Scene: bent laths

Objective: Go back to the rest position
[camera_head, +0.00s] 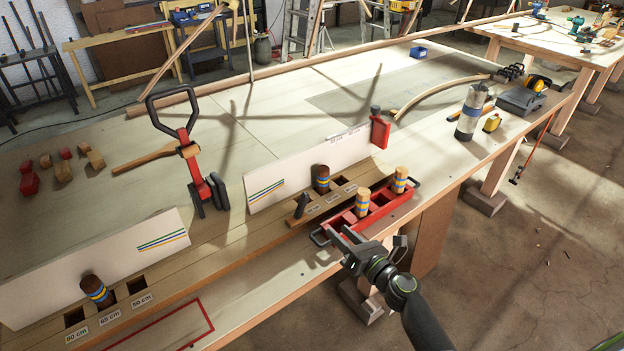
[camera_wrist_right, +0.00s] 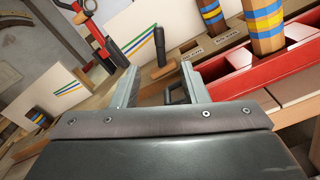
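My right gripper (camera_head: 342,240) hangs at the table's front edge, by the left end of a red tray (camera_head: 378,213). In the right wrist view its two fingers (camera_wrist_right: 160,88) stand apart with nothing clamped between them. A dark tray handle (camera_wrist_right: 177,94) shows in the gap, close to the right finger; I cannot tell whether they touch. Two wooden pegs with blue and yellow bands stand in the tray, one at the middle (camera_head: 362,203) and one farther right (camera_head: 399,180). My left gripper is not in view.
A slotted wooden rack with a banded peg (camera_head: 323,179) and a dark upright piece (camera_head: 301,206) lies behind the tray. White boards (camera_head: 310,170) stand behind it. A red clamp tool (camera_head: 190,150) stands farther left. The floor right of the table is largely clear.

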